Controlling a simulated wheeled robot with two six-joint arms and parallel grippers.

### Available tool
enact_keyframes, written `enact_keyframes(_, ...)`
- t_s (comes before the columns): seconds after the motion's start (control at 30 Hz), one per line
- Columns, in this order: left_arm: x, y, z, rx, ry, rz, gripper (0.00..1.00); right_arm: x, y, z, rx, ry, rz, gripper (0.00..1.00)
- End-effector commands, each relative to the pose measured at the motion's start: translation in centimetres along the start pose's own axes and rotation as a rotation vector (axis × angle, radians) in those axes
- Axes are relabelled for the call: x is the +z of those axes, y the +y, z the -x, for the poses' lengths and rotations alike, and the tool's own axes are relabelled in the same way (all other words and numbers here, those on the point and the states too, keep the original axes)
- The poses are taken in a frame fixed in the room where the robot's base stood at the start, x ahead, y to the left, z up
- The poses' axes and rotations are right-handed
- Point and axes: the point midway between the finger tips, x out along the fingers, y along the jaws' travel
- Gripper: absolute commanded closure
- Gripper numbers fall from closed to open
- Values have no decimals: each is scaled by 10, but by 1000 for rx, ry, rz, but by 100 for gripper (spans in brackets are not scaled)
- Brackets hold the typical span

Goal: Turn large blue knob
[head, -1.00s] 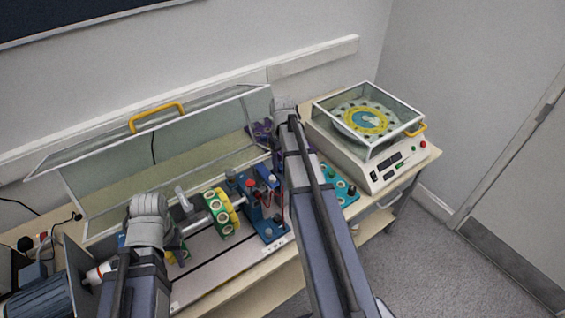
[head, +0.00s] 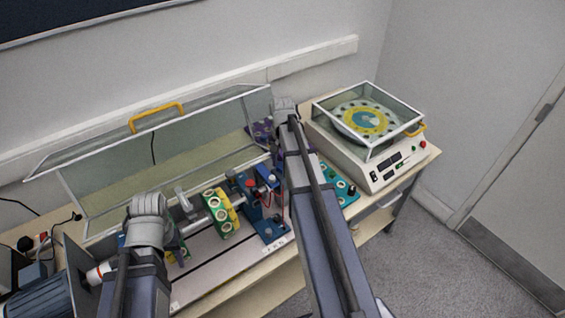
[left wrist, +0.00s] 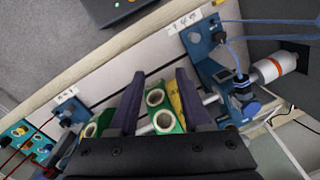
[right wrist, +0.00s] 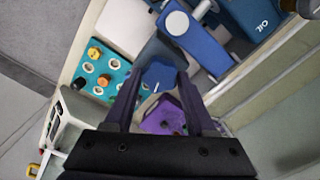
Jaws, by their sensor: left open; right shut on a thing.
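The large blue knob (right wrist: 158,76) shows in the right wrist view, between the fingertips of my right gripper (right wrist: 157,84). The gripper is shut on it, one finger at each side. A purple part (right wrist: 163,117) lies behind the knob, between the fingers. In the head view my right arm hides the knob and the right fingers. My left gripper (left wrist: 160,80) is open, with its fingers apart over the green and yellow discs (left wrist: 160,108) of the shaft rig. The left wrist view does not show it holding anything.
The bench-top machine (head: 378,160) with a clear cover and a yellow and blue disc stands right of my right arm. A teal panel (head: 338,184) with small knobs lies beside it. A clear guard (head: 165,150) with a yellow handle stands behind the rig.

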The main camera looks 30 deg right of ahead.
Motion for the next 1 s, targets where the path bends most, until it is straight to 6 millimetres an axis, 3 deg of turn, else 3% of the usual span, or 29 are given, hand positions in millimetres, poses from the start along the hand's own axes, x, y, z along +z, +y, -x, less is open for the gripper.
enact_keyframes(0.4, 0, 0, 0, 0, 0, 0, 52, 0, 0, 0, 0, 0, -248, 100)
enact_keyframes(1.0, 0, 0, 0, 0, 0, 0, 52, 0, 0, 0, 0, 0, -319, 100)
